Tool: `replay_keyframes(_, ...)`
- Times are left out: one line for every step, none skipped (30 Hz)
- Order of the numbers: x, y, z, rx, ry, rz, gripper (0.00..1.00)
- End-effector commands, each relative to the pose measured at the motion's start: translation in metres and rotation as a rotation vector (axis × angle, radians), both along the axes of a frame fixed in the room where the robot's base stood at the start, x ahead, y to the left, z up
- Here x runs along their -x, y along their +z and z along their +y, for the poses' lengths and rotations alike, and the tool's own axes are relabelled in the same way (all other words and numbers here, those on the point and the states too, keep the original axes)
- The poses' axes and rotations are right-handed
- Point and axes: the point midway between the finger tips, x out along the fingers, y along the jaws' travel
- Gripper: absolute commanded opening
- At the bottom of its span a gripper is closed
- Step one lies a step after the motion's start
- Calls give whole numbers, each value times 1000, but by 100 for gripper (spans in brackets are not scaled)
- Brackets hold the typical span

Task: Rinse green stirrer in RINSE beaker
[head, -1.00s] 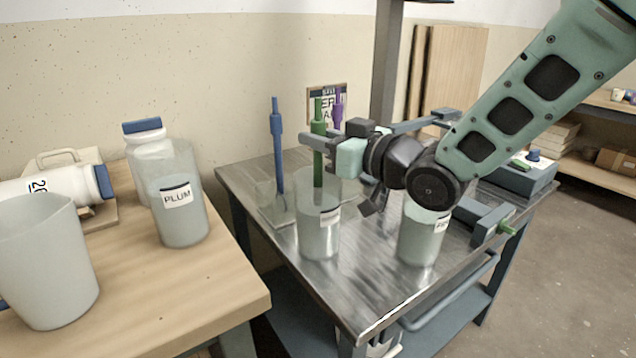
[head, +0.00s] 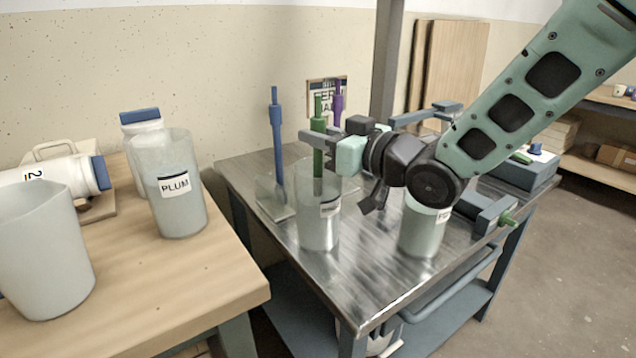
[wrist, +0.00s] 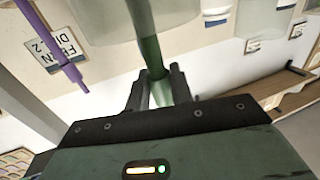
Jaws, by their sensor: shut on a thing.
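My gripper (head: 322,143) is shut on the green stirrer (head: 318,160), which stands upright above the near middle beaker (head: 318,232) on the metal cart. The stirrer's thick green part reaches down to the beaker's mouth; its lower end is hard to make out through the cloudy wall. The beaker's label is too small to read surely as RINSE. In the wrist view the green stirrer (wrist: 151,50) passes between the two fingers (wrist: 158,90), with pale blurred beaker shapes beyond.
A blue stirrer (head: 278,150) stands just left of the beaker, and a purple one (head: 337,103) behind. Another labelled beaker (head: 422,232) stands to the right, under my arm. A PLUM beaker (head: 178,205), a jug (head: 42,265) and white bottles crowd the wooden table (head: 190,290).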

Motion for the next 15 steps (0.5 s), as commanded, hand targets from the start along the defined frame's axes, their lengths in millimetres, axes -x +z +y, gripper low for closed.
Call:
replay_keyframes(0,1,0,-1,0,-1,0)
replay_keyframes(0,1,0,-1,0,-1,0)
replay_keyframes(0,1,0,-1,0,-1,0)
replay_keyframes(0,1,0,-1,0,-1,0)
replay_keyframes(0,1,0,-1,0,-1,0)
replay_keyframes(0,1,0,-1,0,-1,0)
replay_keyframes(0,2,0,-1,0,-1,0)
replay_keyframes(0,2,0,0,0,-1,0)
replay_keyframes(0,3,0,0,0,-1,0)
replay_keyframes(0,4,0,0,0,-1,0)
replay_keyframes(0,6,0,0,0,-1,0)
replay_keyframes(0,8,0,0,0,-1,0)
replay_keyframes(0,11,0,0,0,-1,0)
replay_keyframes(0,13,0,0,0,-1,0)
replay_keyframes(0,17,0,0,0,-1,0)
